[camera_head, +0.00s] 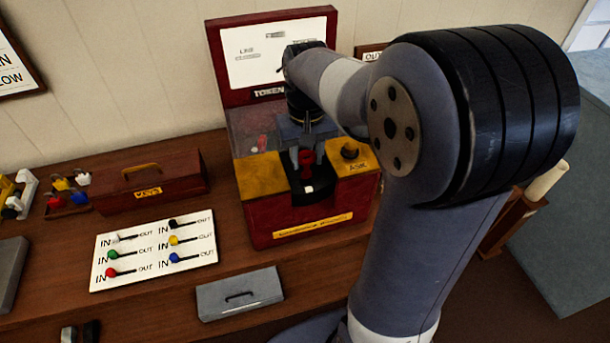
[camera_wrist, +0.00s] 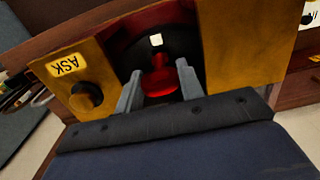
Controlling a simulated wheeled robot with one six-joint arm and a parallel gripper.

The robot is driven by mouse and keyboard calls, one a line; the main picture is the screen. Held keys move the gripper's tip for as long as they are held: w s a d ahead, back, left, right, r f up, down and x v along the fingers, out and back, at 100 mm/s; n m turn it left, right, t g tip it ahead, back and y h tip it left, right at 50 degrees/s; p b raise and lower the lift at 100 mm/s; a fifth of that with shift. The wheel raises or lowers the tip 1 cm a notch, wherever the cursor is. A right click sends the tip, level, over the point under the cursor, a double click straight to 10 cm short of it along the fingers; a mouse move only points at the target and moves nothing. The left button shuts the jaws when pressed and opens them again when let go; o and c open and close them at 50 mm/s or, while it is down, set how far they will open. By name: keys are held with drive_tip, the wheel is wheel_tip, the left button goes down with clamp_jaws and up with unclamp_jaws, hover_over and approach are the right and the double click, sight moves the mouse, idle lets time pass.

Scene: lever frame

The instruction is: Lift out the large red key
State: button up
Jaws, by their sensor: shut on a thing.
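The large red key (camera_head: 306,158) stands in the dark slot at the middle of the red and yellow token machine (camera_head: 262,222). My gripper (camera_head: 306,147) reaches down to it from above and is shut on it. In the wrist view the red key (camera_wrist: 160,79) sits between the two grey fingers of my gripper (camera_wrist: 160,88). A small white square shows on the dark part beside the key. The key's lower end is hidden in the machine.
A yellow ASK panel with a dark knob (camera_head: 349,151) is right of the key. A white board of coloured IN/OUT levers (camera_head: 154,247), a red-brown KEYS box (camera_head: 150,182) and a grey lidded box (camera_head: 240,293) are on the wooden bench. My arm hides the bench's right side.

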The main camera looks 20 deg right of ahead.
drive_tip(key=shift+s+r+p, duration=1.4)
drive_tip(key=shift+s+r, duration=0.6)
drive_tip(key=shift+r, duration=0.2)
